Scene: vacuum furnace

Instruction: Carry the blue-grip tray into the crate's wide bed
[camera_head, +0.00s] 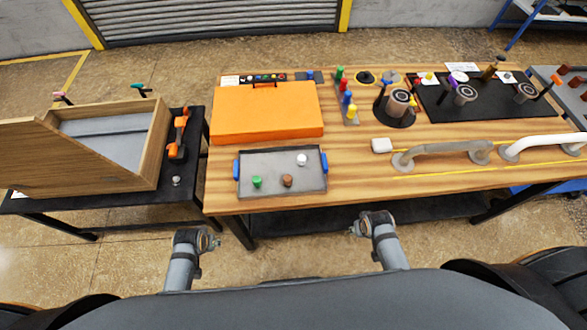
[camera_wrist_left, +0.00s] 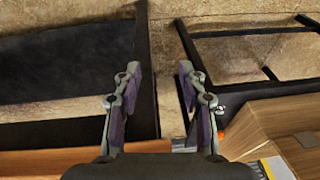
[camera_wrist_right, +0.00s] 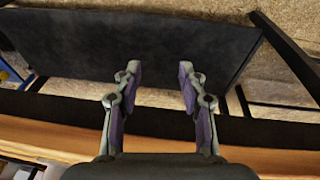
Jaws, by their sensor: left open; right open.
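The grey tray (camera_head: 270,190) with blue grips at its left and right ends lies flat near the wooden table's front left edge. It carries a green piece (camera_head: 256,182), a brown piece (camera_head: 287,181) and a white piece (camera_head: 301,160). The wooden crate (camera_head: 160,140) stands on a black side table at the left; its grey bed (camera_head: 105,125) shows partly, behind the high front wall. My left gripper (camera_head: 212,242) and right gripper (camera_head: 356,229) are both open and empty, in front of the table and apart from the tray. Both also show open in their wrist views (camera_wrist_left: 155,75) (camera_wrist_right: 160,72).
An orange case (camera_head: 266,112) lies just behind the tray. A white block (camera_head: 381,146) and curved pipes (camera_head: 440,152) are to its right. An orange-and-black tool (camera_head: 178,135) lies between crate and main table. A gap separates the two tables.

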